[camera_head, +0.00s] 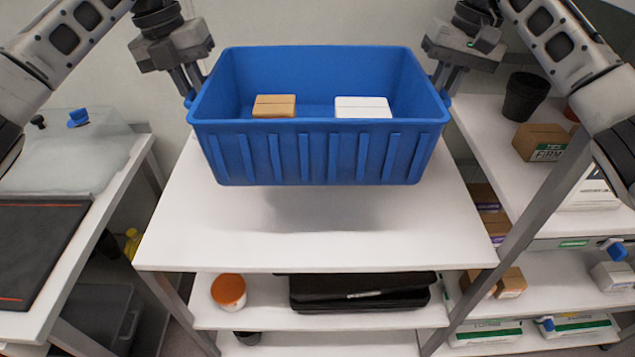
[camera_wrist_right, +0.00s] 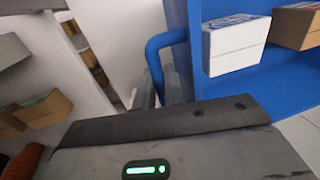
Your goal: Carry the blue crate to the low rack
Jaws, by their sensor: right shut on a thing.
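The blue crate (camera_head: 318,155) is in the middle of the head view, held level above the white top shelf of a rack (camera_head: 290,250), with its shadow on that shelf. A brown box (camera_head: 274,106) and a white box (camera_head: 363,107) lie inside it. My left gripper (camera_head: 190,92) is at the crate's left end and looks shut on its handle. My right gripper (camera_head: 446,94) is shut on the handle at the right end. In the right wrist view the fingers (camera_wrist_right: 160,88) meet the blue handle, and the crate (camera_wrist_right: 240,82) and white box (camera_wrist_right: 236,44) show beside them.
The rack's lower shelf holds an orange-lidded jar (camera_head: 229,292) and black trays (camera_head: 360,291). At right, shelving holds a black pot (camera_head: 525,96) and a brown box (camera_head: 541,142). At left is a bench with a black mat (camera_head: 38,250). The top shelf under the crate is bare.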

